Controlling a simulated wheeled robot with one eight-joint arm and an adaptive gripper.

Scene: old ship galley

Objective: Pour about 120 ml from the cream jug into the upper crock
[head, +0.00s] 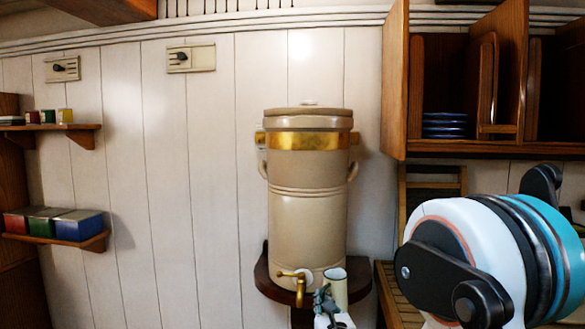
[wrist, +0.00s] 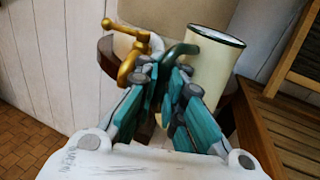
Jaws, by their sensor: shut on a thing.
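The cream jug (head: 336,290) has a dark green rim and a green handle. It stands upright just right of the brass tap, low in the head view, and shows larger in the wrist view (wrist: 212,70). My gripper (wrist: 176,70) is shut on the green handle; it also shows in the head view (head: 323,300). The tall beige crock (head: 308,225) stands behind, with its upper part (head: 308,168) ringed by a brass band and a lid (head: 308,114) on top. The jug's contents are hidden, and I cannot tell whether its base touches the shelf.
The crock stands on a dark wooden bracket shelf (head: 262,280). The brass tap (head: 298,283) juts out close to the jug and my gripper. An open wooden cabinet (head: 395,90) hangs at the upper right, above a slatted wooden counter (head: 390,300).

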